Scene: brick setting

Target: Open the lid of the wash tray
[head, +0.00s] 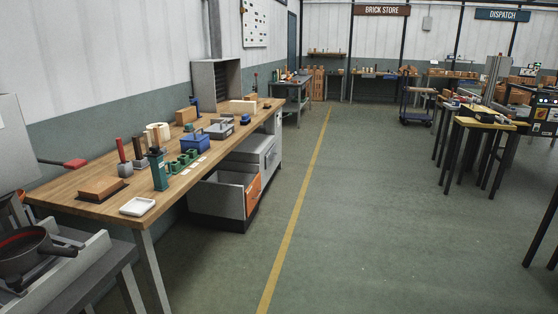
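I cannot tell for certain which thing is the wash tray. A blue box (195,144) with a dark handle on top stands on the long wooden workbench (170,194). A grey lidded-looking container (219,131) sits just behind it. A small shallow white tray (137,206) lies near the bench's front edge, with no lid visible on it. Neither of my grippers is in view.
The bench also holds a brick (102,188), a green tool (158,170) and red-handled tools. A black pan (30,254) sits on grey equipment at lower left. A yellow line (298,205) crosses the clear floor. Tables (485,124) stand at right.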

